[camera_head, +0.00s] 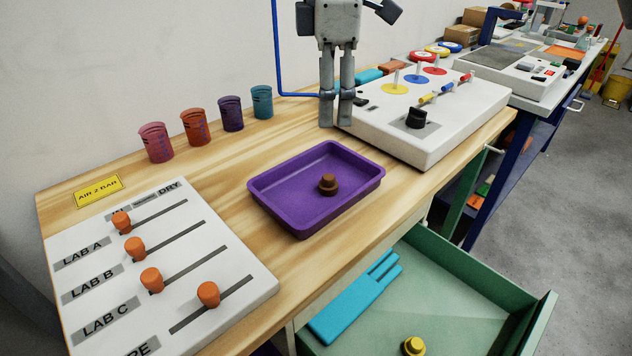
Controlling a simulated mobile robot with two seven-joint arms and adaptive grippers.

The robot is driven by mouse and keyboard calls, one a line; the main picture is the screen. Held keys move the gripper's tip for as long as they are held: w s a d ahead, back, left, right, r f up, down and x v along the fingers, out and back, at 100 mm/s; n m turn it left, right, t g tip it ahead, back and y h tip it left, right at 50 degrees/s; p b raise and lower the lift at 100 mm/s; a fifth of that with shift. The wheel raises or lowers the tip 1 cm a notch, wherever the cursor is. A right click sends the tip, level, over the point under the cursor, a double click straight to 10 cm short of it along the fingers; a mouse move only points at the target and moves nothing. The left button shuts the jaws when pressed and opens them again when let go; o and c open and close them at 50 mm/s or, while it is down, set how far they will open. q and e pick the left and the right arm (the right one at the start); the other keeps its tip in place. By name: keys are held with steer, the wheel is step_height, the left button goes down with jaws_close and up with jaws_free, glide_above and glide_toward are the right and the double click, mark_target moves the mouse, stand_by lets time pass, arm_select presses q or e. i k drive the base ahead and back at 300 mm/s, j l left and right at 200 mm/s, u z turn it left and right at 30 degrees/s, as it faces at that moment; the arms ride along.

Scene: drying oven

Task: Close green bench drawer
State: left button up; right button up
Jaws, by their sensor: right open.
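The green drawer (470,283) is pulled out from the wooden bench at the lower right. Its front panel (541,322) is at the right, and its lower part is cut off by the picture edge. Inside lie a flat cyan piece with prongs (345,311) and a yellow knob-like piece (413,346). My right gripper (336,118) points down over the back of the bench, left of the white panel. Its fingers are apart and empty, well away from the drawer. My left gripper is out of view.
A purple tray (262,202) with a brown knob-like piece (328,184) sits mid-bench. Several cups (231,113) line the back. A white slider panel (226,262) is at the left, and a white control box (430,143) is at the right. Grey floor is clear beyond the drawer.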

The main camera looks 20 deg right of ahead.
mark_target(442, 295)
steer(key=k, duration=1.5)
